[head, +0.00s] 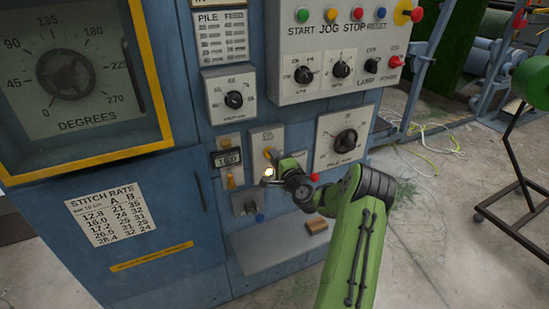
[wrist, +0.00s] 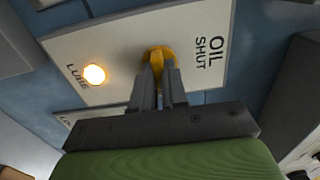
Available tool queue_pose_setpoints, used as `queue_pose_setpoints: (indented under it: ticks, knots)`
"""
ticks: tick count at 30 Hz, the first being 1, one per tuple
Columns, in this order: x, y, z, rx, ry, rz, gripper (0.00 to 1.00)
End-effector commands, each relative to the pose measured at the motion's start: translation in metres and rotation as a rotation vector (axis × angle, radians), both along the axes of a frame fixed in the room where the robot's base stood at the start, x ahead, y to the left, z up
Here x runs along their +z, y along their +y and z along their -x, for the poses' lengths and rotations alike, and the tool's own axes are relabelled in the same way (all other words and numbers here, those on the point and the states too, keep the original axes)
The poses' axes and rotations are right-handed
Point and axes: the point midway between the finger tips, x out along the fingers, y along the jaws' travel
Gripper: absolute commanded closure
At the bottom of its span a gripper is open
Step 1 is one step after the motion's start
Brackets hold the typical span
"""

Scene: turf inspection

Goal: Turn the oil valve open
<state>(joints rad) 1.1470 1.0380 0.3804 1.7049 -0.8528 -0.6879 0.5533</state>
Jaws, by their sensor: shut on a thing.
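The oil valve (wrist: 161,54) is a small yellow handle on a pale plate (wrist: 115,42) in the wrist view. The plate is lettered OIL and SHUT on one side of the handle and LUBE beside a lit lamp (wrist: 94,74). My gripper (wrist: 160,72) is shut on the yellow handle, its grey fingers on either side of it. In the head view my gripper (head: 273,174) is at the lower part of the plate marked OIL (head: 266,135). There the gripper and wrist hide most of the handle, so its angle is unclear.
A blue machine cabinet (head: 190,190) carries the panel.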

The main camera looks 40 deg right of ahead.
Motion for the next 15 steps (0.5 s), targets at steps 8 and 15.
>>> queue_pose_setpoints:
  ticks: [8,15]
  knots:
    - [-0.0008,-0.0005,0.0005,-0.002,0.0,-0.002,0.71]
    - [-0.0004,-0.0002,0.0003,-0.001,0.001,-0.001,0.62]
